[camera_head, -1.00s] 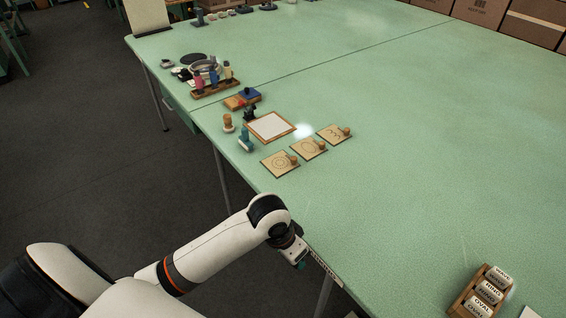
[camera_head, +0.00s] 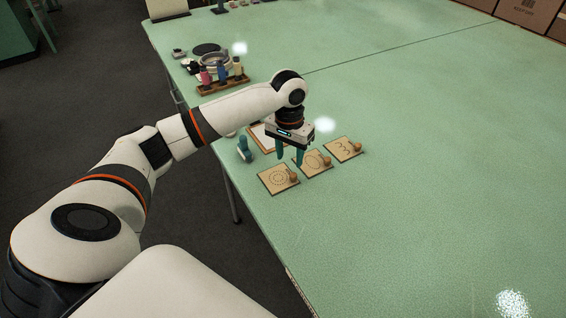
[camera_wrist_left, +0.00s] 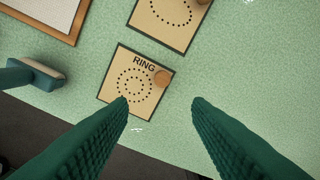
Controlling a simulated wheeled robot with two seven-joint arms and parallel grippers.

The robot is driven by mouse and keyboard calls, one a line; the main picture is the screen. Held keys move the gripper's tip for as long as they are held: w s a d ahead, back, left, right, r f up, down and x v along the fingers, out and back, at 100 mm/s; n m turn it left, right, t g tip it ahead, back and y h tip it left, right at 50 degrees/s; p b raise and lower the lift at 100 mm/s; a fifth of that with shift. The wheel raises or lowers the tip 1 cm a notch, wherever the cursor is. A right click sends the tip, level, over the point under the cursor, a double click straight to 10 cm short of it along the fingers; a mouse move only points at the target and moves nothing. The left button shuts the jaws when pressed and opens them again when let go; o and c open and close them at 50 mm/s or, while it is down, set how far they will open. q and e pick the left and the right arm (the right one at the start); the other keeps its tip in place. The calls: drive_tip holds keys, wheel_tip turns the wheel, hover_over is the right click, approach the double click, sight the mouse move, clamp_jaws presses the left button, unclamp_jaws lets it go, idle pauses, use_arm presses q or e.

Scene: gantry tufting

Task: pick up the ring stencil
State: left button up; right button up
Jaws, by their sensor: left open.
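The ring stencil (camera_head: 272,178) is a tan square plate with a dotted ring pattern and a round wooden knob, lying flat nearest the table edge in a row of stencils. In the left wrist view the ring stencil (camera_wrist_left: 112,88) shows the word RING, and its knob (camera_wrist_left: 162,78) is on its right side. My left gripper (camera_head: 290,160) is open and empty above the row, with green fingers pointing down. In the left wrist view my left gripper (camera_wrist_left: 160,101) has its fingertips apart, the left one overlapping the stencil's lower edge in the picture. My right gripper is not in view.
Two more knobbed stencils (camera_head: 317,167) and (camera_head: 347,144) lie beyond in the row. A wood-framed white panel (camera_wrist_left: 68,36) is partly hidden by my arm in the head view. The green table (camera_head: 430,180) is clear to the right.

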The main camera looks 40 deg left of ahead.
sight(293, 174)
use_arm(q)
wheel_tip(293, 174, down, 3)
drive_tip(key=shift+w+r, duration=0.15)
drive_tip(key=shift+r, duration=0.05)
drive_tip(key=shift+w+d+f, duration=0.1)
drive_tip(key=shift+w+f, duration=0.05)
drive_tip(key=shift+f, duration=0.15)
drive_tip(key=shift+w+f, duration=0.2)
drive_tip(key=shift+f, duration=0.65)
drive_tip(key=shift+w+d+f+p, duration=0.1)
drive_tip(key=shift+f+p, duration=0.05)
drive_tip(key=shift+f, duration=0.5)
drive_tip(key=shift+w+f+p, duration=0.1)
drive_tip(key=shift+f+p, duration=0.05)
drive_tip(key=shift+f, duration=0.9)
drive_tip(key=c, duration=0.9)
drive_tip(key=shift+c, duration=0.3)
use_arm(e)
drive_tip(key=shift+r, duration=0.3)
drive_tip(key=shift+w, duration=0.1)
